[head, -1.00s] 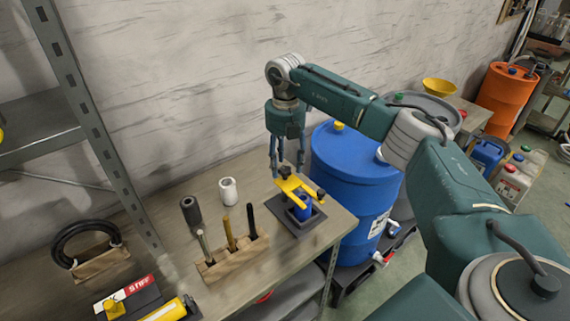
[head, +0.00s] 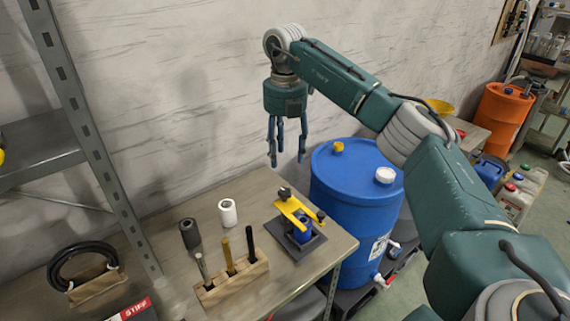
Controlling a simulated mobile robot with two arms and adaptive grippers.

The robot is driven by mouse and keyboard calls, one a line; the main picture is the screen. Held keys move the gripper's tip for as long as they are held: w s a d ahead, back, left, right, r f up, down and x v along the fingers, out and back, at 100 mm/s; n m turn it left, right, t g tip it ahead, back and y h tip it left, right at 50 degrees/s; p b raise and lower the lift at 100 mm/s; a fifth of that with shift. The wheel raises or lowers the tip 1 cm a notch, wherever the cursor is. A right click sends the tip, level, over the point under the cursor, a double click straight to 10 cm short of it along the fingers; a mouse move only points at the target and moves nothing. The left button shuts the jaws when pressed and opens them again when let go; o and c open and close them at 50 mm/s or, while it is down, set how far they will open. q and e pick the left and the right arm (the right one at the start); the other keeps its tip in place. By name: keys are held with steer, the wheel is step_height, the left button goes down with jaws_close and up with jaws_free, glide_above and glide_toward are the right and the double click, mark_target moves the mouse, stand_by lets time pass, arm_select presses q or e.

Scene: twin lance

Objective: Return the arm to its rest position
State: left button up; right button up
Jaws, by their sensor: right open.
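My right arm reaches in from the right of the head view. Its right gripper (head: 287,150) points down, open and empty, above the back of the workbench (head: 255,211). Below it and a little to the right, a yellow clamp-like piece (head: 292,211) with dark knobs sits on a blue part (head: 303,228), on a dark square base (head: 290,242). The gripper is clear of this piece, with a visible gap. My left gripper is not in view.
A wooden block (head: 235,280) holds several upright tools. A white cylinder (head: 228,212) and a dark cylinder (head: 190,233) stand behind it. A blue drum (head: 340,180) stands right of the bench, and a metal shelf post (head: 85,135) rises at left.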

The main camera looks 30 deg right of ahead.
steer(key=shift+r, duration=0.25)
stand_by(0.3)
